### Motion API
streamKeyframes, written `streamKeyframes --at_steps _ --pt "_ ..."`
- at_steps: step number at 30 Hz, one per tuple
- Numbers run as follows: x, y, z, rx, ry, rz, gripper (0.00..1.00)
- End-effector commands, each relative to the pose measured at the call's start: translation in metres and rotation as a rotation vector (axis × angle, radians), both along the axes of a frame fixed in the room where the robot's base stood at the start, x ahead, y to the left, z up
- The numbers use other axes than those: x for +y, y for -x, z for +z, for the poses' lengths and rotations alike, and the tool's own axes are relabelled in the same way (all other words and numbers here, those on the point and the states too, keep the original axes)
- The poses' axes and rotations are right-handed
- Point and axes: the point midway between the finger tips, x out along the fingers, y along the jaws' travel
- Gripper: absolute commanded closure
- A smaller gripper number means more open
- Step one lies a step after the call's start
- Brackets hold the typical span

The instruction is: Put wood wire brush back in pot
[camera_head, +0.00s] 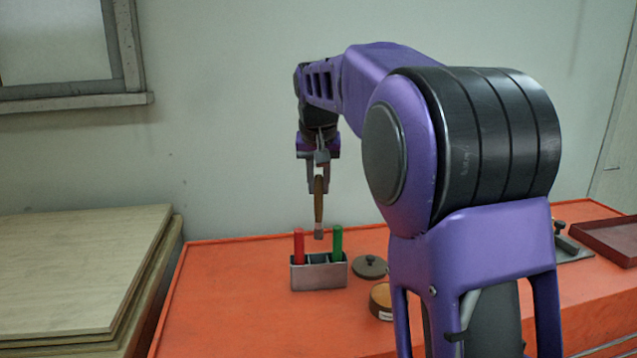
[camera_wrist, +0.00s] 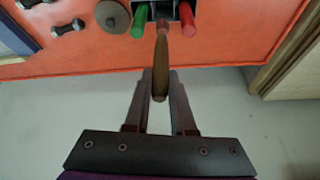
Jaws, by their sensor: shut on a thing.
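The wood wire brush (camera_head: 319,205) hangs upright in my gripper (camera_head: 318,180), which is shut on its wooden handle. Its bristle end points down, just above the grey pot (camera_head: 318,273) and over the gap between a red item (camera_head: 299,245) and a green item (camera_head: 337,243). The brush also shows in the wrist view (camera_wrist: 160,70), between my fingers (camera_wrist: 160,82), with its lower end in line with the pot's middle part. The pot is a low rectangular holder on the orange table, with the red and green items standing in it.
A round grey lid (camera_head: 369,267) lies right of the pot, and a round wooden tin (camera_head: 381,301) is in front of it, partly hidden by my arm. A dark red tray (camera_head: 606,240) is far right. Stacked boards (camera_head: 75,270) stand left of the orange table (camera_head: 230,310).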

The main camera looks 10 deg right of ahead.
Motion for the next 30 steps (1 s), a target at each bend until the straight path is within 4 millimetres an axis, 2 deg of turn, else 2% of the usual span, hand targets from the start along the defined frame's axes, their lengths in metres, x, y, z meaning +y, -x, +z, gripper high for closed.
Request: streamKeyframes --at_steps 21,30 --pt "0.0 0.0 -0.075 0.001 0.001 0.0 1.0" --pt "0.0 0.0 -0.099 0.0 0.0 0.0 1.0"
